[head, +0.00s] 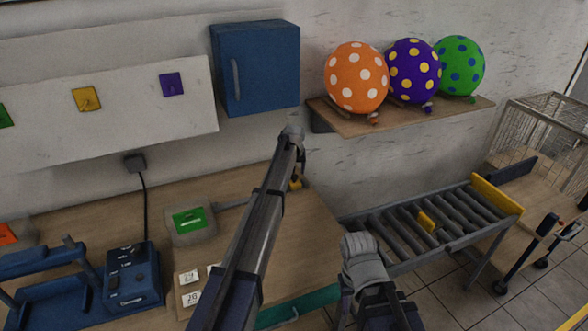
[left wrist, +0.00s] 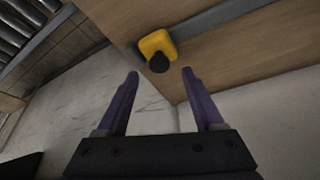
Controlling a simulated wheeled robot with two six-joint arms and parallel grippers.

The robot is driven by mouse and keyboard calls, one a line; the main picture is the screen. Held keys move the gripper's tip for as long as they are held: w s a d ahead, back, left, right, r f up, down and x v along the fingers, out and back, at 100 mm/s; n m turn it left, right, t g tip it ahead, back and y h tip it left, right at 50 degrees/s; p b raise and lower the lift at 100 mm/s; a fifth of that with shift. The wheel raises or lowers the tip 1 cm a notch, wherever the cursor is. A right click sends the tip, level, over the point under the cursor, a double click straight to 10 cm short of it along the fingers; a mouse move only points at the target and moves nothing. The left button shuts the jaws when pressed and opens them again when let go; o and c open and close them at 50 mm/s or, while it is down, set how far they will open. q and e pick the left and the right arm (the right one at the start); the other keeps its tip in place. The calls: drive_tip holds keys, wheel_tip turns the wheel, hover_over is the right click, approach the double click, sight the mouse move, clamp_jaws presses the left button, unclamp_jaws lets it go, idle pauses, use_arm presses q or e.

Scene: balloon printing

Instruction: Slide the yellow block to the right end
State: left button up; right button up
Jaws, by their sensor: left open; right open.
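The yellow block (head: 296,184) shows partly behind my left arm in the head view, on the wooden table, toward the right end of its grey rail (head: 231,204). In the left wrist view the yellow block (left wrist: 158,46) carries a dark round knob (left wrist: 160,62). There the rail (left wrist: 215,20) runs far to the block's right, with only a short piece on its left. My left gripper (left wrist: 160,76) is open, its two purple fingers pointing at the block with a gap between them; they do not appear closed on it. My right gripper is hidden; only the right arm shows.
A green-screen device (head: 190,220) and a blue machine (head: 131,276) stand left of my arm. A roller conveyor (head: 385,235) with a yellow piece (head: 426,220) is at the right. Balloons sit on a wall shelf (head: 400,118). A blue cabinet (head: 258,70) hangs above.

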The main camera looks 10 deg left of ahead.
use_arm(q)
drive_tip(key=p+v, duration=0.2)
drive_tip(key=v, duration=0.2)
drive_tip(key=shift+p, duration=0.4)
drive_tip(key=s+d+m+g, duration=0.1)
drive_tip(key=s+d, duration=0.3)
drive_tip(key=s, duration=1.2)
drive_tip(key=s+d+f+m+g, duration=0.1)
drive_tip(key=s+d, duration=0.4)
drive_tip(key=s, duration=1.1)
drive_tip(key=s+d+m+g, duration=0.2)
drive_tip(key=s+d+m, duration=0.2)
drive_tip(key=s, duration=1.3)
drive_tip(key=shift+d+f+g, duration=0.3)
drive_tip(key=shift+g, duration=0.1)
